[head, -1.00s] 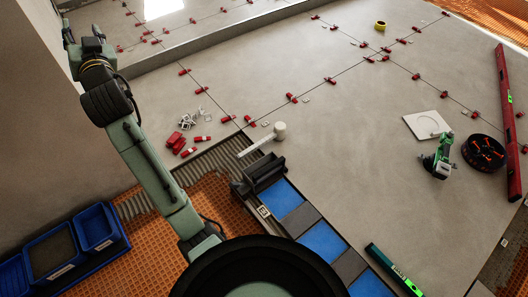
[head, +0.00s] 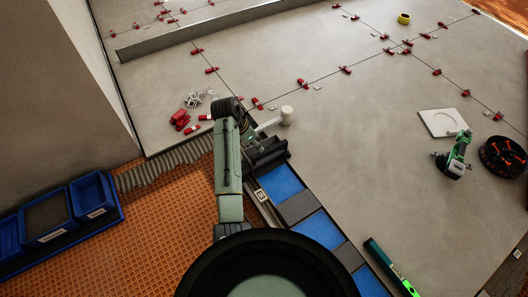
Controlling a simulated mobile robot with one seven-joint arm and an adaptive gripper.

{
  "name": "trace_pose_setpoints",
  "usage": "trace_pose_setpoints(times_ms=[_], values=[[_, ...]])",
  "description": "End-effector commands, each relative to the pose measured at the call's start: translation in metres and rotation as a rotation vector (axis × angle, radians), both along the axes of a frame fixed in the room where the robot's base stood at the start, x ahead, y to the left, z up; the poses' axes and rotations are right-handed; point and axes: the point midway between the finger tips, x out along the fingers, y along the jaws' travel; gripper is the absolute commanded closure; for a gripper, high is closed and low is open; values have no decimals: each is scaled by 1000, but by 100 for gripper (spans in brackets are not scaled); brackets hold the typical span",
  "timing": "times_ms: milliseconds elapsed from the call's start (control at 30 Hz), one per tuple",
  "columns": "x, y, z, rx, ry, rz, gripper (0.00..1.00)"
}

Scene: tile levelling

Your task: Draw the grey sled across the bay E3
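A ridged grey strip (head: 160,169) runs left from behind my arm.
A white-headed mallet (head: 287,115) lies just above the sled. Red clips (head: 181,119) and white pieces (head: 194,99) lie left of it. Blue bins (head: 92,194) stand at left. A green level (head: 388,265) lies lower right. The pale floor's middle is clear.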

Motion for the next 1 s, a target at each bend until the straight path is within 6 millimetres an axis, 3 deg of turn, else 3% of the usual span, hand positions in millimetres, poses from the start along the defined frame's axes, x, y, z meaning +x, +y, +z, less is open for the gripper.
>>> trace_pose_setpoints(times_ms=[200,433,867,1000], values=[[9,-14,-42,0,1,0,62],[17,-24,-72,1,0,1,62],[19,-27,-80,1,-2,2,62],[19,-27,-80,1,-2,3,71]])
